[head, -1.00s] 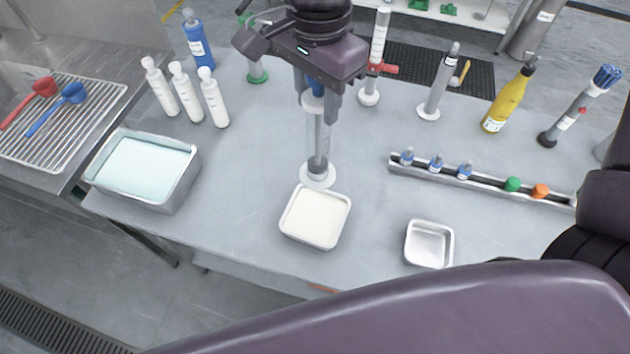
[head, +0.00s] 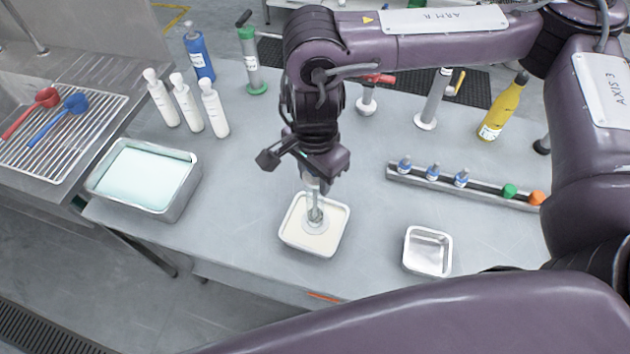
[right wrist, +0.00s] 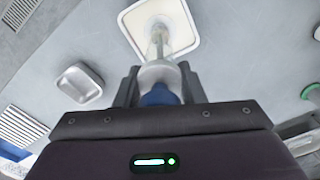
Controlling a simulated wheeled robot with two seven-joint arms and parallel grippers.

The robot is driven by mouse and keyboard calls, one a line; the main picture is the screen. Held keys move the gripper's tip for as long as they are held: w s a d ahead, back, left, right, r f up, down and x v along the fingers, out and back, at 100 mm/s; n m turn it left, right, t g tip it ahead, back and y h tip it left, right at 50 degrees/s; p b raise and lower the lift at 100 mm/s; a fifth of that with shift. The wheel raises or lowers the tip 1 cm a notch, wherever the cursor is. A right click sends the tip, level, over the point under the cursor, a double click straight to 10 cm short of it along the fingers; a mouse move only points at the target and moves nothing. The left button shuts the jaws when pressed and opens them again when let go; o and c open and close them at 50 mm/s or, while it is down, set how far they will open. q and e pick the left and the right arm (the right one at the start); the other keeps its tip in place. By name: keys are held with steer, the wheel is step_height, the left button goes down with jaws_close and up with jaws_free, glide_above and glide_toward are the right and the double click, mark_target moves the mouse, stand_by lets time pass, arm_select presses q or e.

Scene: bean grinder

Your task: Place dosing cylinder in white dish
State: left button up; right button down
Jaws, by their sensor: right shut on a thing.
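The dosing cylinder (head: 315,213) is a clear upright tube with a round base and a blue part near its top. Its base is over or in the white dish (head: 292,240), a square tray with a cream-white inside. I cannot tell whether the base touches the dish floor. My right gripper (head: 315,180) is shut on the upper part of the cylinder. In the right wrist view the cylinder (right wrist: 157,72) runs from between the fingers toward the white dish (right wrist: 190,38). My left gripper is not in view.
A small empty metal tray (head: 427,250) stands right of the dish. A basin of pale blue liquid (head: 143,175) is at the left. White bottles (head: 188,105) stand behind it. A rail with small vials and caps (head: 470,186) lies at the right. A yellow bottle (head: 503,108) stands behind the rail.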

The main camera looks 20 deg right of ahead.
steer(key=shift+f, duration=1.5)
steer(key=shift+f, duration=0.15)
steer(key=c, duration=0.9)
jaws_free()
step_height(320, 180, up, 12)
steer(key=shift+r+b, duration=0.2)
steer(key=shift+b, duration=0.35)
